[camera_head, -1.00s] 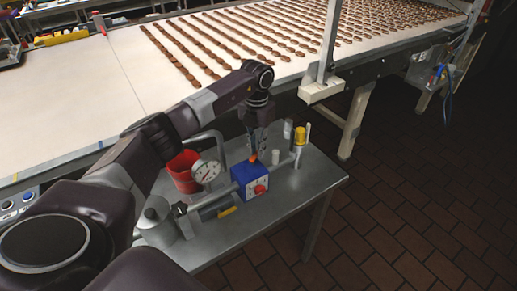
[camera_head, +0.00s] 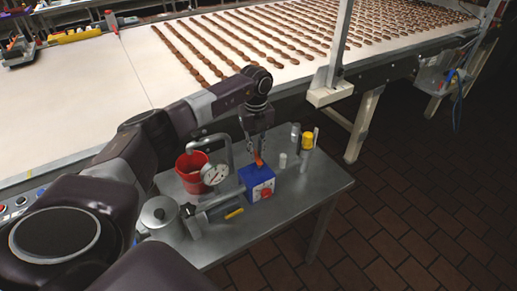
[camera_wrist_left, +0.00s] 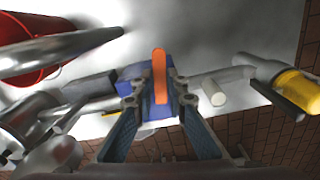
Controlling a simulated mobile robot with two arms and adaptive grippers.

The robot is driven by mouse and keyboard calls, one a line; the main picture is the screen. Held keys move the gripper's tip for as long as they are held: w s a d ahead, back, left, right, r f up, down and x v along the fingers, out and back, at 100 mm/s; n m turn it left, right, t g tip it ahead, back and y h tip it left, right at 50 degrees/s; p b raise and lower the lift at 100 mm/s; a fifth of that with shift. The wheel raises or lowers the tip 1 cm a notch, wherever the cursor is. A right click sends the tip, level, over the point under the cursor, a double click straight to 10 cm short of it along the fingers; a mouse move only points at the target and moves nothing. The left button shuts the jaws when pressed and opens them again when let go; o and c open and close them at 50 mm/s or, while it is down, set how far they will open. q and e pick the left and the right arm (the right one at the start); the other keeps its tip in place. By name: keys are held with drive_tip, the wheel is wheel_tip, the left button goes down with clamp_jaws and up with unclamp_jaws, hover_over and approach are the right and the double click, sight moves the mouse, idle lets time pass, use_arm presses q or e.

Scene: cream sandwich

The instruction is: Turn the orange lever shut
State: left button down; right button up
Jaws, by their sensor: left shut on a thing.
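The orange lever (camera_head: 260,161) stands up from the top of the blue box (camera_head: 258,180), leaning slightly in the head view. In the left wrist view the lever (camera_wrist_left: 160,75) lies between the two fingers. My left gripper (camera_head: 256,146) comes down on it from above and is shut on it. In the left wrist view the left gripper (camera_wrist_left: 159,97) has one finger on each side of the lever, and the blue box (camera_wrist_left: 158,111) shows beneath it. The lever's lower end is partly hidden by the fingers. My right gripper is out of view.
A red bucket (camera_head: 191,180), a white-faced gauge (camera_head: 214,174), a grey pot (camera_head: 158,217) and a yellow-capped post (camera_head: 307,142) crowd around the box on the metal table (camera_head: 303,204). A bent pipe rises by the bucket. A conveyor (camera_head: 120,75) carrying brown pieces runs behind.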

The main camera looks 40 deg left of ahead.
use_arm(q)
drive_tip(key=shift+s+a+r+n+p, duration=0.1)
drive_tip(key=shift+n+p, duration=0.05)
drive_tip(key=shift+n, duration=0.4)
drive_tip(key=shift+s+a+n+p, duration=0.1)
drive_tip(key=shift+n+p, duration=0.05)
drive_tip(key=shift+n, duration=0.4)
drive_tip(key=c, duration=1.9)
unclamp_jaws()
drive_tip(key=shift+c, duration=0.2)
wheel_tip(320, 180, up, 12)
